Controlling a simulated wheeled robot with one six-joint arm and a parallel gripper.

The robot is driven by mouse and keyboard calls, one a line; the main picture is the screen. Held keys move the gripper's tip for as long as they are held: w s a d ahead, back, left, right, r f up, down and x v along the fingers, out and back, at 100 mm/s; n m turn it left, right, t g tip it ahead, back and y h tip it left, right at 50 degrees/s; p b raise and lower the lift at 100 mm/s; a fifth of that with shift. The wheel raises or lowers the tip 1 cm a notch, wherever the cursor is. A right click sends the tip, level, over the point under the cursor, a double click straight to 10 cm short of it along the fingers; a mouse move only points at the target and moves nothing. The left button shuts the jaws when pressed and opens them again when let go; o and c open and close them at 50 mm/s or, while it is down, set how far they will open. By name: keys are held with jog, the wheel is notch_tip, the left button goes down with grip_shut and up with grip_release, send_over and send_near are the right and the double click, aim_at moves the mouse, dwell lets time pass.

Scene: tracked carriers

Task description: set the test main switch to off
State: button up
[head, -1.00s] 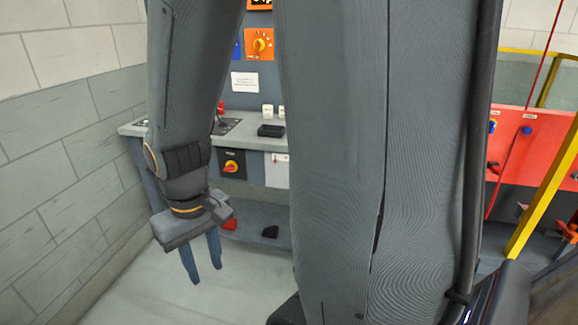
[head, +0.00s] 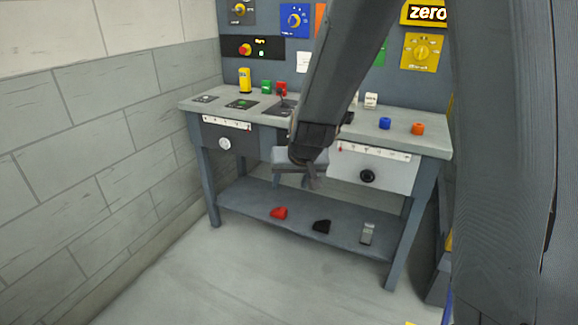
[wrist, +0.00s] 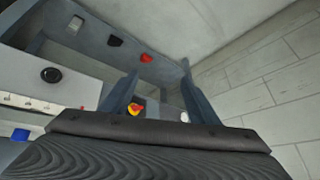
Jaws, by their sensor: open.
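A red-and-yellow rotary switch (wrist: 135,109) shows in the wrist view on the bench front, beside the left finger; its label cannot be read and I cannot tell its setting. It is hidden behind my arm and gripper in the head view. My gripper (head: 294,180) is open and empty in front of the bench, between its two drawers. In the wrist view its two fingers (wrist: 160,72) are spread with nothing between them; contact with the switch cannot be made out. Another red knob on yellow (head: 245,49) is on a dark wall panel; its label is unreadable.
The workbench (head: 430,135) has a left drawer with a white knob (head: 225,144) and a right drawer with a black knob (head: 367,176). A red piece (head: 279,213) and a black piece (head: 321,227) lie on the lower shelf (head: 250,205). The floor in front is clear.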

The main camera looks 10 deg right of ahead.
jog(key=w+a+f+m+t+h+b, duration=0.1)
jog(key=w+f+t+h+b, duration=0.2)
jog(key=w, duration=0.8)
jog(key=w+f+m+t+b, duration=0.1)
jog(key=w+f+t+b, duration=0.3)
jog(key=w, duration=0.8)
jog(key=w+d+f+m+h+b, duration=0.2)
jog(key=w+d+h+b, duration=0.1)
jog(key=w, duration=0.3)
jog(key=w+d+f+m+t+h+b, duration=0.1)
jog(key=w+d+f+m+h+b, duration=0.1)
jog(key=w+h+b, duration=0.3)
jog(key=shift+w+d+f+b, duration=0.35)
jog(key=shift+w+d+f, duration=0.25)
jog(key=shift+w+f, duration=0.1)
jog(key=shift+c, duration=0.5)
jog(key=c, duration=1)
jog(key=shift+o, duration=0.3)
